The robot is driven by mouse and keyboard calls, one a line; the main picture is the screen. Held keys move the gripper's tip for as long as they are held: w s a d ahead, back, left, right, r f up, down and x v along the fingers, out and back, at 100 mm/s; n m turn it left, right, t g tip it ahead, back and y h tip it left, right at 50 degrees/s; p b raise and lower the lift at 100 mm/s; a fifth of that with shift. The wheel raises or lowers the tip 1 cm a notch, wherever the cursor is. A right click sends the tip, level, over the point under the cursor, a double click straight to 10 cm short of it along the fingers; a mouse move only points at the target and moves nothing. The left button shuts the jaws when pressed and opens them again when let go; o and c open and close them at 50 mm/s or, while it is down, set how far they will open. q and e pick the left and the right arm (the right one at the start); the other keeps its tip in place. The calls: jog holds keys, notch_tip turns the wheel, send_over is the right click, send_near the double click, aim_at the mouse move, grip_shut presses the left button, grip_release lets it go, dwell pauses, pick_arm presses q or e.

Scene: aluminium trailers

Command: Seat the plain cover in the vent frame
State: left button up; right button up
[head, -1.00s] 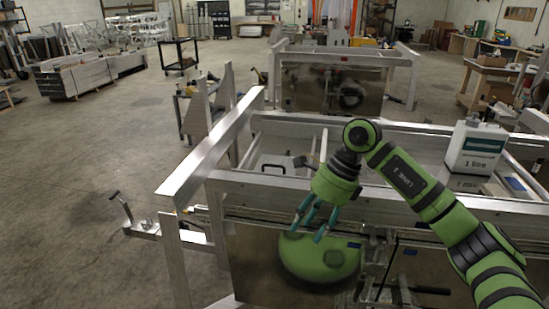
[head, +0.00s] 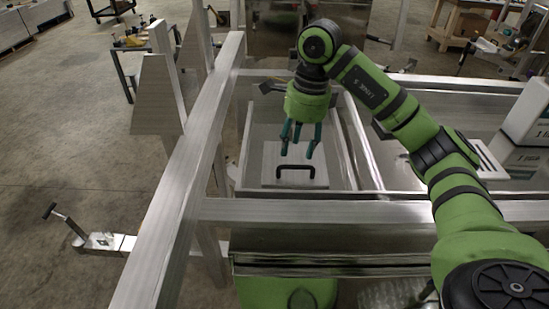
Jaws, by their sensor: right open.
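A plain light-grey plate, which looks like the plain cover (head: 276,176), lies flat in an open metal bay inside the trailer frame. It has a black bar handle on top. My right gripper (head: 298,153) hangs fingers-down, open and empty, just behind the handle in the picture; I cannot tell its height above the plate. A pale slotted panel (head: 489,160) lies farther right in the trailer, partly cut off by my right arm and the white container. I cannot tell for certain which part is the vent frame. My left gripper is out of view.
Aluminium rails (head: 345,211) run in front of the bay, and a long beam (head: 190,185) slopes along its left. A white container (head: 528,115) stands at the right edge. Open concrete floor lies to the left, with a hitch fitting (head: 98,241).

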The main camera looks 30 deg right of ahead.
aim_at(297, 167)
jog(key=shift+s+f, duration=0.2)
jog(key=shift+s, duration=0.65)
jog(key=shift+s+a+f+p, duration=0.1)
jog(key=shift+a+f+p, duration=0.05)
jog(key=shift+f+p, duration=0.4)
jog(key=shift+w+f+p, duration=0.2)
jog(key=shift+f+p, duration=0.15)
jog(key=shift+f, duration=0.15)
jog(key=shift+w+f+p, duration=0.2)
jog(key=shift+f+p, duration=0.1)
jog(key=shift+f, duration=0.2)
notch_tip(297, 167, down, 3)
jog(key=shift+w+f+p, duration=0.1)
jog(key=shift+p, duration=0.6)
jog(key=shift+f, duration=0.15)
jog(key=shift+w, duration=0.1)
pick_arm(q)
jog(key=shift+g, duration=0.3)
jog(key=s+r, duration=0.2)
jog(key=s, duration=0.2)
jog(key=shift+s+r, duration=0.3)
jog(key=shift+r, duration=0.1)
pick_arm(e)
grip_shut()
